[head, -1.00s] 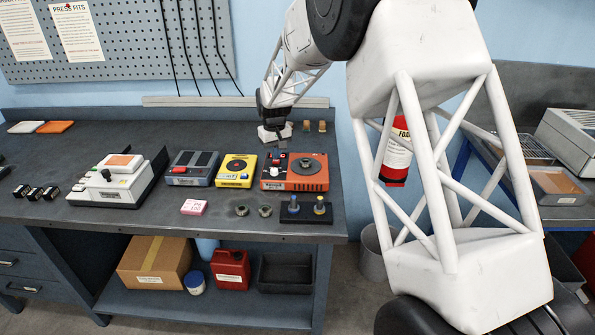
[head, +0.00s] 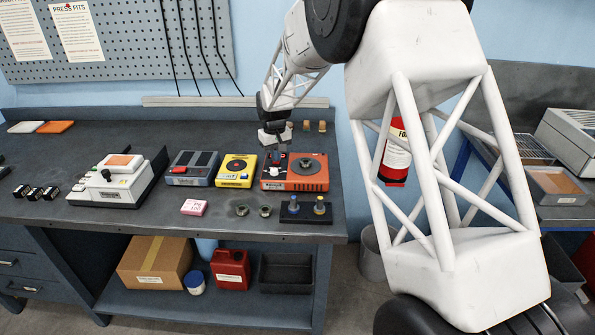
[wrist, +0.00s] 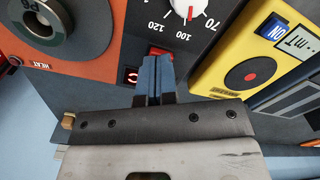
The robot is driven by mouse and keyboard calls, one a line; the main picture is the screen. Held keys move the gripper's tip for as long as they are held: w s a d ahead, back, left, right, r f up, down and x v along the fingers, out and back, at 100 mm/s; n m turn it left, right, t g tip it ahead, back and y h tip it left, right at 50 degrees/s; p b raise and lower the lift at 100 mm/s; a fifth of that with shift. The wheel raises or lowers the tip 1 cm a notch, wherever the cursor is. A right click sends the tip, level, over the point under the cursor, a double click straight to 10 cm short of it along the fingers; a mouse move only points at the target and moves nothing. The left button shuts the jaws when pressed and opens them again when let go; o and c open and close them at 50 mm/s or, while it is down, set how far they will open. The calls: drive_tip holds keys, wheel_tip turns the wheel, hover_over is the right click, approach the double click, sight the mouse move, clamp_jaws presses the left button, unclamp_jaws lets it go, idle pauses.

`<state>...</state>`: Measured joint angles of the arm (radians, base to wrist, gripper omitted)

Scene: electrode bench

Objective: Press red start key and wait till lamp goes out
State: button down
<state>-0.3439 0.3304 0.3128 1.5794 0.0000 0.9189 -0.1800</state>
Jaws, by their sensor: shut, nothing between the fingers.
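The orange heater unit (head: 312,184) stands on the bench, with a dark control panel on its left side. In the wrist view the panel (wrist: 112,55) carries a red key (wrist: 160,50), mostly behind my fingertips, and a small dark window with a glowing red mark (wrist: 132,77). I cannot tell whether that mark is the lamp. My gripper (wrist: 154,62) is shut and empty, its blue-grey fingertips over or at the key; contact is unclear. In the head view my gripper (head: 279,153) is above the panel.
A white dial (wrist: 188,5) and a round dark fitting (wrist: 46,20) are near the fingers. A yellow unit (head: 236,170) stands close on the left. A dark block with two knobs (head: 306,216) lies in front. Two small tan posts (head: 314,126) stand behind.

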drive_tip(key=shift+f, duration=0.3)
drive_tip(key=shift+r, duration=3.05)
